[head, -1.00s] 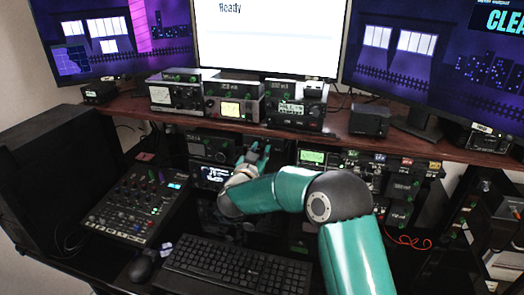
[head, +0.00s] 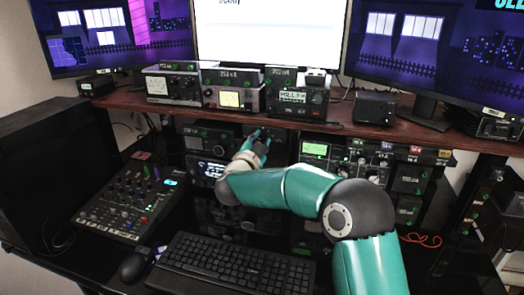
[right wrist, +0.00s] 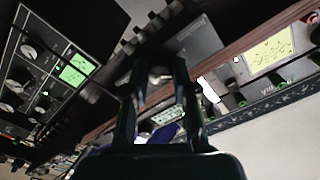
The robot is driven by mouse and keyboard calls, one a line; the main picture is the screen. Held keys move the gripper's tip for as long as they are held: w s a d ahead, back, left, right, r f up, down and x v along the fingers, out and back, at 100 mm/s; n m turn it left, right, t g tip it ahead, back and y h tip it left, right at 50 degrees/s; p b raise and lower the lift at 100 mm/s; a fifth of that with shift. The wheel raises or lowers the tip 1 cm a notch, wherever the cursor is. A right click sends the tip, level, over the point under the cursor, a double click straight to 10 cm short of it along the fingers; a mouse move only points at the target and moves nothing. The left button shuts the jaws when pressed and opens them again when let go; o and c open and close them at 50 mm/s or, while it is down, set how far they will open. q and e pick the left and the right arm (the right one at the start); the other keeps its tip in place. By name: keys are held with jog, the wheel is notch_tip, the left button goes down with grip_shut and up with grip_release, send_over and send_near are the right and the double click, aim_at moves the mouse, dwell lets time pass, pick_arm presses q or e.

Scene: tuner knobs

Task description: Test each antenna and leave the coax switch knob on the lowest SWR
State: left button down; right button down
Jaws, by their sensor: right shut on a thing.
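My right gripper (head: 258,140) reaches under the wooden shelf, among the radio units there. In the right wrist view its two dark fingers close on a small pale round knob (right wrist: 160,75). In the head view the gripper hides this knob, and I cannot read a label or its pointer position. The yellow-lit meter (head: 230,98) stands on the shelf above the gripper and shows in the right wrist view (right wrist: 270,50). A unit with a white meter (head: 171,87) is left of it. The needles are too small to read. My left gripper is not in view.
A radio with a green display (head: 316,150) and several knobs sits right of the gripper. The wooden shelf edge (head: 400,138) overhangs the gripper. A mixer (head: 130,205) and keyboard (head: 235,262) lie on the desk below. The monitor (head: 270,30) is at the back.

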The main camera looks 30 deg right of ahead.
jog(key=shift+a+f+m+b, duration=0.1)
jog(key=shift+f+m+b, duration=0.25)
jog(key=shift+m+b, duration=0.65)
jog(key=c, duration=1.3)
grip_release()
jog(key=o, duration=0.4)
jog(key=shift+s+r, duration=0.1)
jog(key=shift+r, duration=0.1)
jog(key=shift+s+a+r, duration=0.1)
jog(key=shift+s+a, duration=0.2)
jog(key=shift+a, duration=0.1)
jog(key=v, duration=1.1)
